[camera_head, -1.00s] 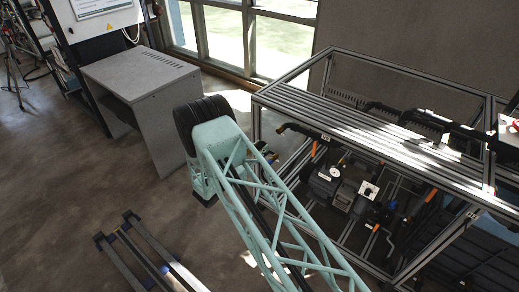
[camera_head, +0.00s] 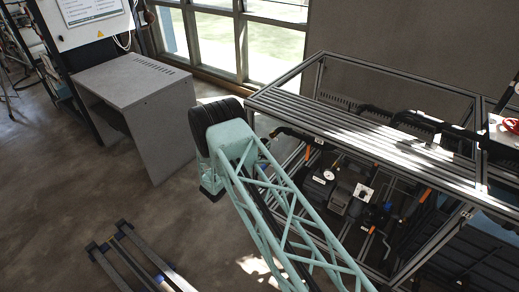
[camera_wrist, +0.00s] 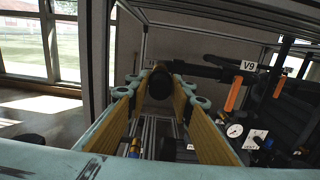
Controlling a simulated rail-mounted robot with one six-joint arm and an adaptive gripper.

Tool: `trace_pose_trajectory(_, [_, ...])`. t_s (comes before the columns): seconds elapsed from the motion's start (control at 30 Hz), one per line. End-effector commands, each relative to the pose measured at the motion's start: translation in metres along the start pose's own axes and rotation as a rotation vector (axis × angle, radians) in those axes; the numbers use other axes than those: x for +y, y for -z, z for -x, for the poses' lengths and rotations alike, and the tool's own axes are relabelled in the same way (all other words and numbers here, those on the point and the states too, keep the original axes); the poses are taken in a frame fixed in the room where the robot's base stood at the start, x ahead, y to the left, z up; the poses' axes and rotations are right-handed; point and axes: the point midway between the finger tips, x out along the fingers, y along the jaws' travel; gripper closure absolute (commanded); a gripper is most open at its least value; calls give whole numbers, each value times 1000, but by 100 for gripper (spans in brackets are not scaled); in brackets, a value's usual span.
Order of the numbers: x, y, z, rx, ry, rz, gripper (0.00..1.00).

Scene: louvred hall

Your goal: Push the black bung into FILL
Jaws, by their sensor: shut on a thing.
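In the wrist view my gripper (camera_wrist: 161,90) points ahead with its two pale-green, yellow-padded fingers. It is shut on the black bung (camera_wrist: 160,84), a dark round shape between the fingertips. Just beyond the bung, the left end of a black pipe (camera_wrist: 197,69) shows, running right to a valve tagged V9 (camera_wrist: 248,65). No FILL label is readable, and I cannot tell whether the bung touches the pipe. In the head view the pipe end (camera_head: 284,131) shows at the rack's left side; my arm mostly hides the gripper there.
The metal-framed rack (camera_head: 375,125) has slatted bars on top. Orange valve handles (camera_wrist: 234,94) and a white dial gauge (camera_wrist: 235,130) lie right of my gripper. A grey cabinet (camera_head: 140,85) stands left, and a blue-black floor frame (camera_head: 130,260) lies at lower left.

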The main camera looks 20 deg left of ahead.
Motion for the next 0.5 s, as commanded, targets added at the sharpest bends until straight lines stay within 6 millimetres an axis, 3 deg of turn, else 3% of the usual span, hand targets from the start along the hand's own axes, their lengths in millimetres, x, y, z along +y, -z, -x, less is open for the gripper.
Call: trace_pose_trajectory(0.5, [0, -1, -10, -1, 0, 0, 100])
